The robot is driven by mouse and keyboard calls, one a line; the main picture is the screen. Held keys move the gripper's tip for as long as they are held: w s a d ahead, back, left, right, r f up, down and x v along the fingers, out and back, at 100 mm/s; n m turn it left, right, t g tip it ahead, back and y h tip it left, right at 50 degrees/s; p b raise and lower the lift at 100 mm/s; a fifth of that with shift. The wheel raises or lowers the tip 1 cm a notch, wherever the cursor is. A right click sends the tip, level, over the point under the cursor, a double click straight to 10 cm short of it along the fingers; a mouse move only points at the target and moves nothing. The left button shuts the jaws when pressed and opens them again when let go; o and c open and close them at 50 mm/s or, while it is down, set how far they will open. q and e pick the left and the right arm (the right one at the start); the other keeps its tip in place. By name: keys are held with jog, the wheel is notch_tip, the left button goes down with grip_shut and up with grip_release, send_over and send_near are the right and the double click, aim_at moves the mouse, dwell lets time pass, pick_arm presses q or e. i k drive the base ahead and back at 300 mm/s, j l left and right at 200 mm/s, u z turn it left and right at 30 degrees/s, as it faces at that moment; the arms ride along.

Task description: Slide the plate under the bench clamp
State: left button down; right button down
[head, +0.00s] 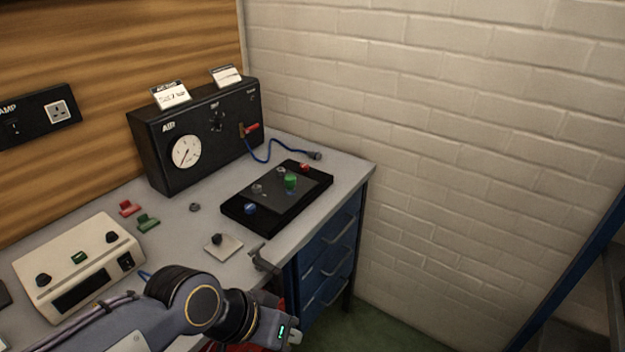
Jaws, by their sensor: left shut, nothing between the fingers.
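A small pale square plate (226,247) with a dark knob on it lies flat on the grey bench near its front edge. The dark bench clamp (262,261) is fixed at the bench's front edge, just right of the plate and apart from it. My left gripper (293,338) is at the bottom of the head view, in front of the bench and below the clamp. It is shut and empty, and touches neither plate nor clamp. My left forearm hides part of the bench's front edge. My right gripper is not in view.
A black tray (235,212) with colored knobs lies behind the clamp. A black gauge box (188,118) with a blue hose stands at the back. A cream control box (66,275) is at left, near red and green clips (147,223). Blue drawers (330,260) are under the bench.

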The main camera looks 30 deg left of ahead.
aim_at(223, 246)
jog(key=u, duration=1.75)
jog(key=i+l+z, duration=0.1)
jog(key=i+z, duration=0.2)
jog(key=z, duration=0.2)
jog(key=i+z, duration=0.3)
jog(key=z, duration=0.2)
